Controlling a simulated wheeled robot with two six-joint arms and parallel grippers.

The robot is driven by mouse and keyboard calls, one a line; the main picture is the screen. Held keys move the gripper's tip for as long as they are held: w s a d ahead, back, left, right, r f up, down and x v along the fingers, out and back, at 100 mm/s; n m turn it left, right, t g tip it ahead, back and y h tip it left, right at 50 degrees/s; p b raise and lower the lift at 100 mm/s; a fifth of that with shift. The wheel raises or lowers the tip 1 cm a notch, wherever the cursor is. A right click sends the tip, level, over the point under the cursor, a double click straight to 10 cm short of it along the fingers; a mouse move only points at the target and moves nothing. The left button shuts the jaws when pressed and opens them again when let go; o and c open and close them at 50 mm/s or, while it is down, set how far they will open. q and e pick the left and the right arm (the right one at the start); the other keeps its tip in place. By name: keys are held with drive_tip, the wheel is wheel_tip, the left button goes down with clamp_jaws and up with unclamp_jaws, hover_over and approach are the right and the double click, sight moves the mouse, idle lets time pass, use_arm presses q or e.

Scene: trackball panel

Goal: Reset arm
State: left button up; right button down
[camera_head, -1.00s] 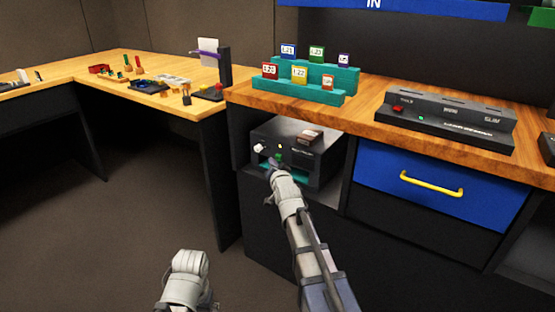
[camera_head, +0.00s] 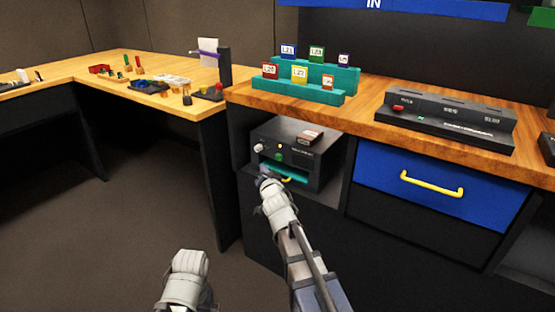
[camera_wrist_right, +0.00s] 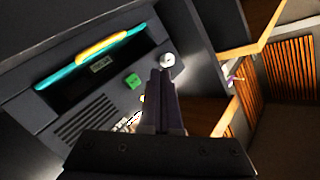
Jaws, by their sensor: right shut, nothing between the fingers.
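A black device box (camera_head: 318,160) sits in the open bay under the wooden counter. Its front has a white knob (camera_head: 258,147), a green button (camera_head: 278,157) and a teal strip (camera_head: 290,171) with a yellow handle (camera_head: 287,179). The right wrist view also shows the knob (camera_wrist_right: 167,60), green button (camera_wrist_right: 132,80), teal strip (camera_wrist_right: 70,73) and yellow handle (camera_wrist_right: 103,43). My right gripper (camera_head: 264,171) is in front of the box's lower left, apart from the handle. In the right wrist view its fingers (camera_wrist_right: 161,75) are together with nothing between them.
A blue drawer (camera_head: 432,190) with a yellow handle is right of the bay. The counter (camera_head: 365,100) carries a teal stepped rack (camera_head: 300,88) of labelled blocks and a dark switch panel (camera_head: 450,118). A lighter desk (camera_head: 130,70) holds small items. The floor at left is clear.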

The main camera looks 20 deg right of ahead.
idle(0.6)
drive_tip(key=s+a+f+n+g, duration=0.6)
drive_tip(key=s+a+f+g, duration=0.35)
drive_tip(key=s+f, duration=0.5)
drive_tip(key=s+a+f+n+g+p, duration=0.1)
drive_tip(key=s+a+n+g, duration=0.2)
drive_tip(key=s, duration=0.6)
drive_tip(key=s+a+f+n+g, duration=0.2)
drive_tip(key=s+a+n+g, duration=0.15)
drive_tip(key=s, duration=0.65)
wheel_tip(320, 180, up, 38)
drive_tip(key=p, duration=3.8)
drive_tip(key=shift+s+y, duration=0.3)
drive_tip(key=shift+y, duration=0.1)
